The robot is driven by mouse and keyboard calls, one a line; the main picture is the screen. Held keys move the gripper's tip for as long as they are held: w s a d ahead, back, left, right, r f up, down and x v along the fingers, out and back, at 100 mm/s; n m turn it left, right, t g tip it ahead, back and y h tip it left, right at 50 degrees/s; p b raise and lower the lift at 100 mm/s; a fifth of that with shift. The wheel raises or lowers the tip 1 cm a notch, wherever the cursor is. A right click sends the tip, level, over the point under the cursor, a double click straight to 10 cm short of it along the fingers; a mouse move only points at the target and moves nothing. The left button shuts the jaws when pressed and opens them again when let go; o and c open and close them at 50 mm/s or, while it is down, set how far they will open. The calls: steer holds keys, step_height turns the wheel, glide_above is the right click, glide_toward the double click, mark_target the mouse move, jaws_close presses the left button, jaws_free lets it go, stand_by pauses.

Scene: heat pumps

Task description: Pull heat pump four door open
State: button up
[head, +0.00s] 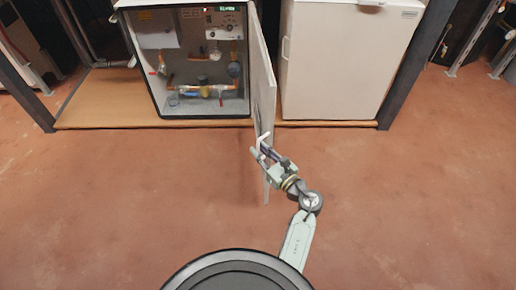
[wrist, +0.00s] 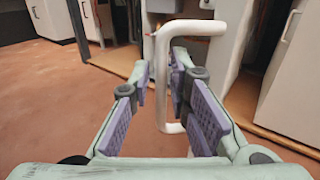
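The heat pump door (head: 263,85) is a white panel swung wide open, standing out from the right side of the open cabinet (head: 205,60). Its white looped handle (wrist: 162,85) shows in the wrist view, with the door panel (wrist: 232,45) to its right. My gripper (head: 262,151) is at the door's outer part, near the handle. In the wrist view, my gripper (wrist: 161,78) has its fingers apart. The handle's upright bar is between them, with the right finger inside the loop. I see a gap at the left finger; contact with the right finger is unclear.
A closed white unit (head: 340,60) stands right of the open door. A wooden platform (head: 100,100) runs under the units, with dark posts (head: 410,65) at its sides. The reddish floor (head: 130,190) in front is clear.

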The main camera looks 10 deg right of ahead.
steer(key=v, duration=0.6)
steer(key=shift+s, duration=0.15)
steer(key=shift+s+d, duration=0.1)
steer(key=shift+d, duration=0.05)
